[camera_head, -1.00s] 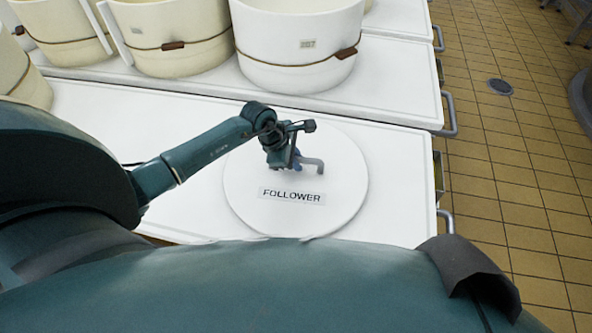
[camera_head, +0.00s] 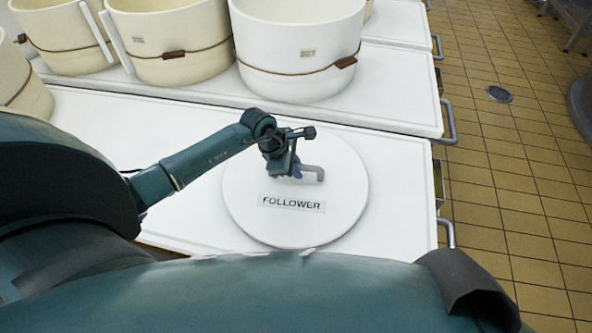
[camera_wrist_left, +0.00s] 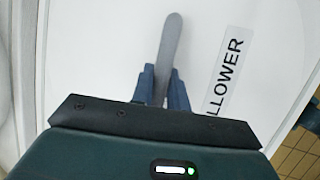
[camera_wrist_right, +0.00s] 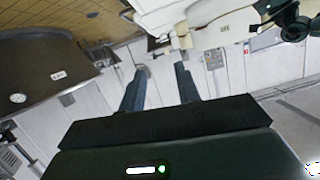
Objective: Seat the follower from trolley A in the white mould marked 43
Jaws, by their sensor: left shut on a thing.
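The follower (camera_head: 258,220) is a flat white disc with a FOLLOWER label, over the white trolley top (camera_head: 400,215) in the head view. Its grey bar handle (camera_head: 312,170) stands near its middle. My left gripper (camera_head: 293,172) is shut on this handle; in the left wrist view its blue fingers (camera_wrist_left: 162,75) sit on both sides of the bar. I cannot tell whether the disc touches the trolley. A white mould (camera_head: 297,75) stands behind it; its small tag is too blurred to read. My right gripper (camera_wrist_right: 160,70) shows only in its wrist view, fingers apart and empty.
Cream moulds (camera_head: 175,45) stand left of the white one on the rear trolley (camera_head: 400,110). Metal handles (camera_head: 447,120) stick out at the trolleys' right ends. Tiled floor (camera_head: 500,190) with a drain (camera_head: 499,94) is free on the right.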

